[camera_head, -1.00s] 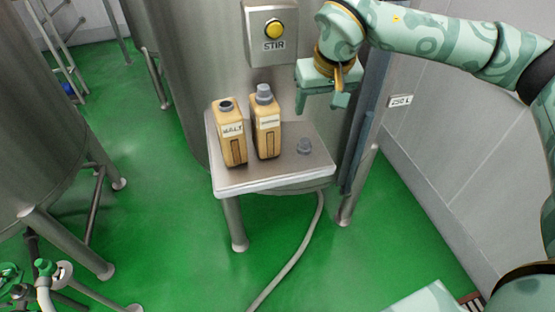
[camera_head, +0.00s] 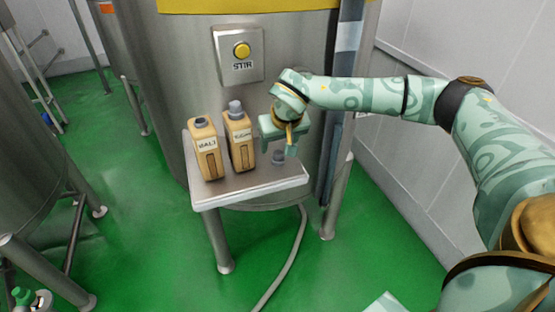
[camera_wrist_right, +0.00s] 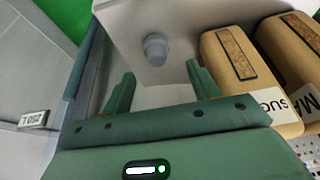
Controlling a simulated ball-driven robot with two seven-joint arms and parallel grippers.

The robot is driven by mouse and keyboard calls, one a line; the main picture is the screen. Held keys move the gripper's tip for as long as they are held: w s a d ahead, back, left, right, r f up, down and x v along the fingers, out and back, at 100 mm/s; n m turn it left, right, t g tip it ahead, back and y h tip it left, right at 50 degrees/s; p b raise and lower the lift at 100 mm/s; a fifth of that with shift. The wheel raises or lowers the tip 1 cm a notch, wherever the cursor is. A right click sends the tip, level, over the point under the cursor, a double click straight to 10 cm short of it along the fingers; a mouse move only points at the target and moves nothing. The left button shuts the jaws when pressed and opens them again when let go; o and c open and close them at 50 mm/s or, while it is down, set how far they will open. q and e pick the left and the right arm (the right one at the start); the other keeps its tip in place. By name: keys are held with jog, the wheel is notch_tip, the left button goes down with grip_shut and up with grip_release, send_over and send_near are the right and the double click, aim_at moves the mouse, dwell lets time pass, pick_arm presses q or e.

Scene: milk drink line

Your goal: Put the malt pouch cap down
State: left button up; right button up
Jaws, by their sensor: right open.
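The malt pouch (camera_head: 207,152) stands upright at the left of the small steel shelf (camera_head: 250,192), its dark neck uncapped. A grey cap (camera_head: 278,157) rests on the shelf at the right, apart from the pouches; it also shows in the right wrist view (camera_wrist_right: 155,48). My right gripper (camera_head: 278,146) is open and empty, close by the cap. In the wrist view the cap lies beyond the gap between its two fingers (camera_wrist_right: 162,88), touching neither. My left gripper is out of view.
A second tan pouch (camera_head: 241,142), with a grey cap on, stands beside the malt pouch, close to my right gripper. The STIR button box (camera_head: 239,55) is on the tank behind. The shelf's front right part is bare.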

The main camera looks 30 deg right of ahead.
aim_at(278, 152)
jog(key=x, duration=0.2)
jog(key=b+x, duration=0.1)
jog(key=x, duration=0.2)
jog(key=shift+s+d+f, duration=0.1)
jog(key=shift+s+f, duration=0.05)
jog(key=shift+s, duration=0.05)
jog(key=c, duration=1.3)
